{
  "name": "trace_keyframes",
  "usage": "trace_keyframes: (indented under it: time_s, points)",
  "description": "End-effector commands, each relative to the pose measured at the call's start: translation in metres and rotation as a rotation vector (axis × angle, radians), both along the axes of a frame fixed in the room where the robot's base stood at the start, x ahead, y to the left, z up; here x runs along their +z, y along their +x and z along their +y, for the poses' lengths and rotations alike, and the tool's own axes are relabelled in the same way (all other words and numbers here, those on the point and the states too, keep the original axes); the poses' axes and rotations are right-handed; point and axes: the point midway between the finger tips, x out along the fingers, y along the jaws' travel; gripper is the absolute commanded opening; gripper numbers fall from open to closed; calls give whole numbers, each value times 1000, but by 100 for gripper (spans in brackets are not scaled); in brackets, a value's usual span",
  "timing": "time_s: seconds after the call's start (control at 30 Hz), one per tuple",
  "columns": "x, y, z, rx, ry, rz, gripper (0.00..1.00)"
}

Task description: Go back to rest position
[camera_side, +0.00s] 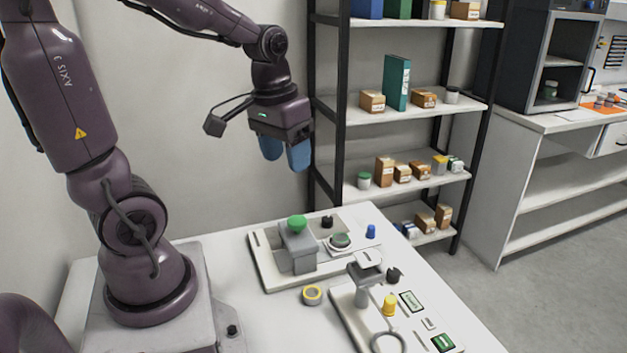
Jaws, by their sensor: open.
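My gripper (285,153) hangs in the air above the back of the white table (215,247), its two blue fingers pointing down. The fingers are apart and I see nothing between them. It is well above the things on the table and to the left of the shelf rack. My arm reaches to it from the left, coming down from the top of the picture.
A tray (264,272) holds a grey block with a green knob (297,223) and a small round dish. A second board (344,306) at front right holds a grey stand and a yellow weight (389,305). A tape roll (312,295) lies between. A shelf rack (402,110) stands behind right.

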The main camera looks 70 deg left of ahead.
Motion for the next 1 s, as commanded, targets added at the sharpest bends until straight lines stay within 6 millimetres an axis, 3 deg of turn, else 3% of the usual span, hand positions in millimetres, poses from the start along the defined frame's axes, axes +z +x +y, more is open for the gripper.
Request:
trace_keyframes:
  time_s: [0.17,0.4,0.6,1.0]
  points:
    - [4,-7,-9,-43,21,-24,57]
    - [38,-24,-62,-281,102,-216,57]
    - [56,-35,-89,-410,123,-336,57]
    - [58,-35,-93,-429,122,-348,57]
